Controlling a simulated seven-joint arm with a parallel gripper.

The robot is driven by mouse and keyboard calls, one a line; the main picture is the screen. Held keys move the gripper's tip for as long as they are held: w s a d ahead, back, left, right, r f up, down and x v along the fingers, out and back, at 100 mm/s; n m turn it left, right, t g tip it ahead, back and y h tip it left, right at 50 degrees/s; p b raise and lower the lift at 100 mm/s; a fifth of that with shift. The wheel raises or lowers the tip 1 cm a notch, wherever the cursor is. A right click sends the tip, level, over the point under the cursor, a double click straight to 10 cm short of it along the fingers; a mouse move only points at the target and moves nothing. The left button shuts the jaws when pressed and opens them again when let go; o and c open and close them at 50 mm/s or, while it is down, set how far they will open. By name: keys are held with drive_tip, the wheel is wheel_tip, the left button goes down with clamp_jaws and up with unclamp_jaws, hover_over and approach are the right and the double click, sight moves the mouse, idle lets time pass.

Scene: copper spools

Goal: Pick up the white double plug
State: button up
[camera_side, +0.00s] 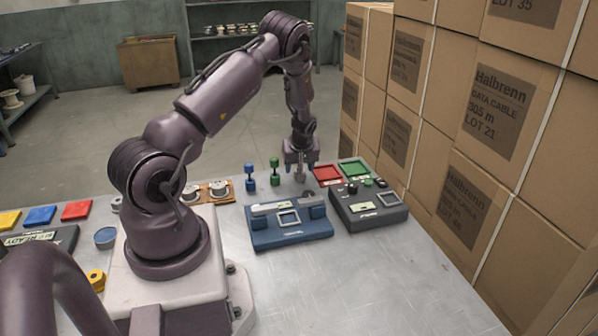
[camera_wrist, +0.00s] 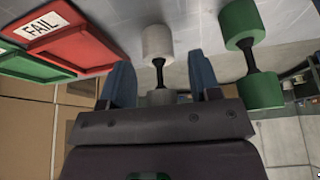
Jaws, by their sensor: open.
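The white double plug has two pale round ends joined by a thin dark neck. In the wrist view one pale end of the white double plug (camera_wrist: 157,42) shows just beyond the fingertips, and the other end is partly hidden by my gripper body. My gripper (camera_wrist: 160,68) is open, with one blue finger on each side of the plug. I cannot tell whether either finger touches it. In the side view my gripper (camera_side: 301,165) points down over the table, and the plug (camera_side: 300,174) looks grey and small beneath it.
A green double plug (camera_side: 274,172) and a blue one (camera_side: 250,177) stand to the left. A red tray (camera_side: 327,174) and a green tray (camera_side: 356,168) lie to the right. A blue device (camera_side: 289,230) and a dark device (camera_side: 370,210) sit nearer. Stacked boxes (camera_side: 480,130) stand right.

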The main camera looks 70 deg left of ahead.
drive_tip(key=c, duration=1)
